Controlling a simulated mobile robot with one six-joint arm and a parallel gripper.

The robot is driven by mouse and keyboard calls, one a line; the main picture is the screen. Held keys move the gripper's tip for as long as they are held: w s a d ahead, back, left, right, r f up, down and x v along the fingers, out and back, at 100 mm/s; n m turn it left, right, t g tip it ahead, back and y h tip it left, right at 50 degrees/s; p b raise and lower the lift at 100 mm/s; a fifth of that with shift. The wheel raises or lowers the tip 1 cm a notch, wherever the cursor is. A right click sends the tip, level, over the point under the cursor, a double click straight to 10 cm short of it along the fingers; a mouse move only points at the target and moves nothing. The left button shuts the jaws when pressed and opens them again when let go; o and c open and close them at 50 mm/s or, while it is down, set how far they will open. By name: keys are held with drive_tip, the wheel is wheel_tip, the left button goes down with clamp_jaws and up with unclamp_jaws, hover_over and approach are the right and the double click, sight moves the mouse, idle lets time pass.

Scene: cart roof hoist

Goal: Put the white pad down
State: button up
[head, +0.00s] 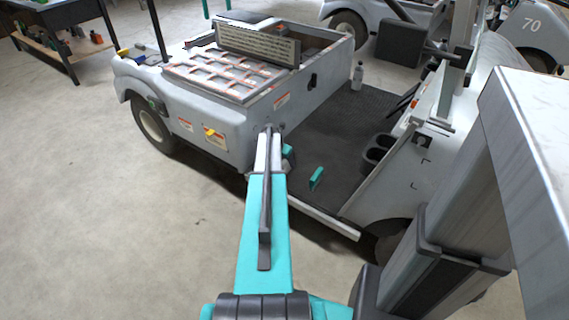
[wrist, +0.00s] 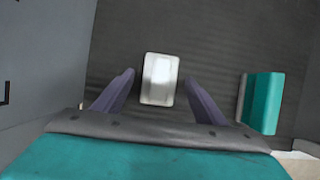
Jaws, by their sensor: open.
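The white pad (wrist: 159,79) is a small pale block with rounded corners. In the wrist view it shows against the dark ribbed cart floor (wrist: 215,45), just ahead of and between the two fingers of my gripper (wrist: 158,82). The fingers are spread, with a gap on each side of the pad, so my gripper is open and holds nothing. The pad appears to lie on the floor. In the head view my arm hides the pad and most of my gripper; the cart floor (head: 345,135) shows beyond.
A grey wall borders the floor at left in the wrist view. Cup holders (head: 378,152), a bottle (head: 357,76) and the rear bed (head: 235,125) surround the floor.

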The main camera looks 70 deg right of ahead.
drive_tip(key=p+v, duration=0.1)
drive_tip(key=v, duration=1.1)
drive_tip(key=shift+p, duration=0.4)
drive_tip(key=shift+w, duration=0.1)
